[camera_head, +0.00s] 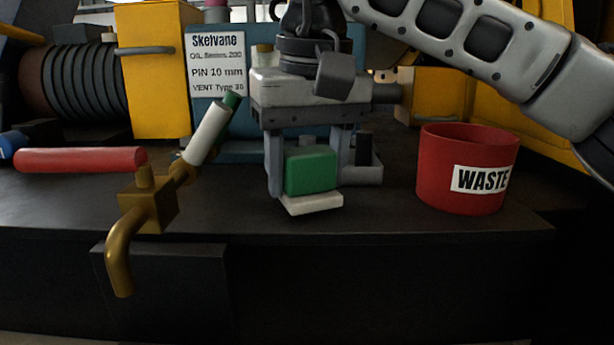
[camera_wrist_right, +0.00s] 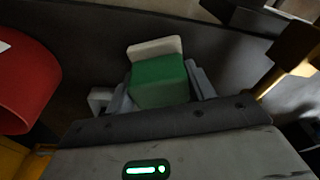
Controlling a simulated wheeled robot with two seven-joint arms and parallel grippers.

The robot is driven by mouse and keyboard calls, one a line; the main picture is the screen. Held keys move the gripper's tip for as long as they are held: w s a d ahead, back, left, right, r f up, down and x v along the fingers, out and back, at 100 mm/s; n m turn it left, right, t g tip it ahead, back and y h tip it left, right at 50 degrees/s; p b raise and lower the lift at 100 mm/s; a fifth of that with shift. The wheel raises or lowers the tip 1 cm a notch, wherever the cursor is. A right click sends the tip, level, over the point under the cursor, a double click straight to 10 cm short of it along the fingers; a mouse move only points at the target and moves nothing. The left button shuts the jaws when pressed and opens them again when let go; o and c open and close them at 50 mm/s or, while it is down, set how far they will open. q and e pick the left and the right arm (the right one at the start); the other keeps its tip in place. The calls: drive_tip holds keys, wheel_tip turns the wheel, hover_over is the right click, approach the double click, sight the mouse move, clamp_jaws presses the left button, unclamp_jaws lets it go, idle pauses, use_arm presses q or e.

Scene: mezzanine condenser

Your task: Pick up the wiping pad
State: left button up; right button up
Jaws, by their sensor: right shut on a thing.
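The wiping pad (camera_head: 311,172) is a green block with a white layer at its bottom. In the head view it sits between the two fingers of my right gripper (camera_head: 312,178), which points down and is shut on it. In the right wrist view the pad's green body (camera_wrist_right: 160,82) and white edge (camera_wrist_right: 154,48) show between the fingers. The pad is close over the dark bench top; I cannot tell whether it touches it. My left gripper is not in view.
A red WASTE bin (camera_head: 467,168) stands right of the gripper. A red cylinder (camera_head: 80,159) lies at left. A blue panel with a sign (camera_head: 217,66) is behind.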

drive_tip(key=s+a+r, duration=0.1)
drive_tip(key=s+r, duration=1.1)
drive_tip(key=s, duration=0.2)
drive_tip(key=shift+a, duration=0.25)
drive_tip(key=o, duration=0.3)
drive_tip(key=shift+c, duration=0.3)
